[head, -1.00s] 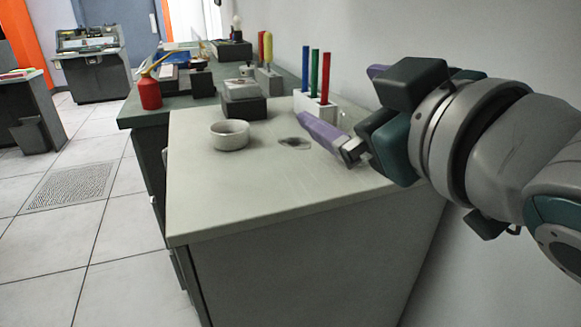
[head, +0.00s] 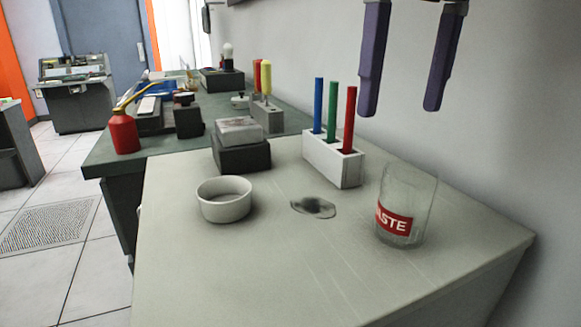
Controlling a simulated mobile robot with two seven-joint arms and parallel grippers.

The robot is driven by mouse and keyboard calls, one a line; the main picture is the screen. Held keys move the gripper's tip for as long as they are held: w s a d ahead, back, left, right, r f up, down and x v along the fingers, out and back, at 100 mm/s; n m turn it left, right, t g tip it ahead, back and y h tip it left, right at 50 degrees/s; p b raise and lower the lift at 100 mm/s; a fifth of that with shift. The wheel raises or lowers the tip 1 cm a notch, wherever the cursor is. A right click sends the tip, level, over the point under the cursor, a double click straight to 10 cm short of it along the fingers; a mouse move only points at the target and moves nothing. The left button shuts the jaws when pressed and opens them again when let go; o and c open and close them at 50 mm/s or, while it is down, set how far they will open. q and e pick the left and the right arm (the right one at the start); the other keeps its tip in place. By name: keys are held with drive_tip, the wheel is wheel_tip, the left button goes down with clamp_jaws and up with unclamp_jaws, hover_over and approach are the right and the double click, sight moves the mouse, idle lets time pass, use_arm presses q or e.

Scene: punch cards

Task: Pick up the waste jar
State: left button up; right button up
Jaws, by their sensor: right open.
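My left gripper is out of view.
A white block with blue, green and red sticks (head: 333,160) stands just left of the jar. A dark stain (head: 313,207), a white bowl (head: 224,199) and a boxed pad (head: 240,146) are further left. A wall rises behind. The front of the top is clear.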

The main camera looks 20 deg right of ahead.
hover_over(411, 176)
drive_tip(key=s+a, duration=0.1)
drive_tip(key=a, duration=0.1)
wheel_tip(411, 176, down, 4)
drive_tip(key=f, duration=0.2)
drive_tip(key=s+f, duration=0.1)
drive_tip(key=f, duration=0.2)
drive_tip(key=shift+d+f, duration=0.1)
drive_tip(key=shift+f, duration=0.35)
drive_tip(key=shift+c, duration=0.4)
drive_tip(key=c, duration=1.4)
